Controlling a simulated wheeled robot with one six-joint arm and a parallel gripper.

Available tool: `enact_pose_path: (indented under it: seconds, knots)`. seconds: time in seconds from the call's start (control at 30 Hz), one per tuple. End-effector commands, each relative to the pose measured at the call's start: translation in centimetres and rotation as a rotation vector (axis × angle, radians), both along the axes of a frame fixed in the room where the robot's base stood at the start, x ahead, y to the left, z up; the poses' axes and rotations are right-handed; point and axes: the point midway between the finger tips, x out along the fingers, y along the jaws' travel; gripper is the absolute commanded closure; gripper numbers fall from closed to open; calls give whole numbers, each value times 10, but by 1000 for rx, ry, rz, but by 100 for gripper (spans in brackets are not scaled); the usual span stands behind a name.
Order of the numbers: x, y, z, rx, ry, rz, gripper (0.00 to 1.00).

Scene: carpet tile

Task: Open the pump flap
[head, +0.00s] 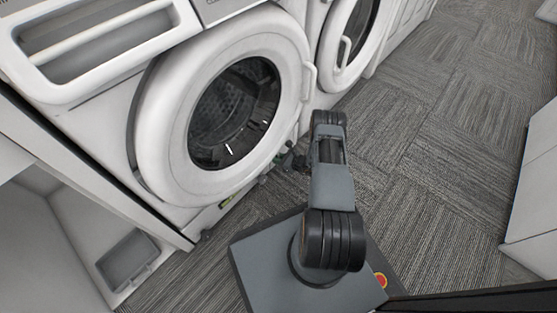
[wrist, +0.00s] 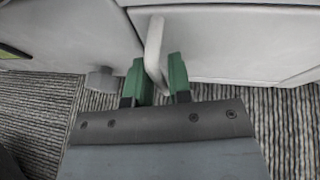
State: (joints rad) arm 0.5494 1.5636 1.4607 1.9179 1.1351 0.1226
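The pump flap (wrist: 225,45) appears as a pale grey panel low on the machine front in the wrist view, with a dark seam along its left and lower edges. A light, bent bar handle (wrist: 154,45) stands out from its left part. My gripper (wrist: 158,68) has its two green fingers on either side of this handle, with little gap left. I cannot tell whether they press on it. In the head view my gripper (head: 294,160) is small and dark beside the near washer's base, partly hidden by my arm. The flap is not clear there.
The near washer (head: 170,120) has its round door closed, and a second washer stands behind it. A round grey foot (wrist: 101,80) is left of my fingers. A white cabinet (head: 540,190) is at the right. The carpet (head: 430,120) between is clear.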

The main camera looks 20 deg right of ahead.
Motion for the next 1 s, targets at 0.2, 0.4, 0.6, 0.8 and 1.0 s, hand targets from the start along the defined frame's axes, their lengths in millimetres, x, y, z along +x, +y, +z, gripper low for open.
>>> enact_pose_path:
  seconds: [0.2,0.4,0.6,0.8,1.0]
  knots:
    - [0,0,0,0,0,0,87]
    - [0,0,0,0,0,0,100]
    - [0,0,0,0,0,0,100]
    - [-2,-1,0,0,0,0,100]
    - [-23,-7,2,1,2,-3,100]
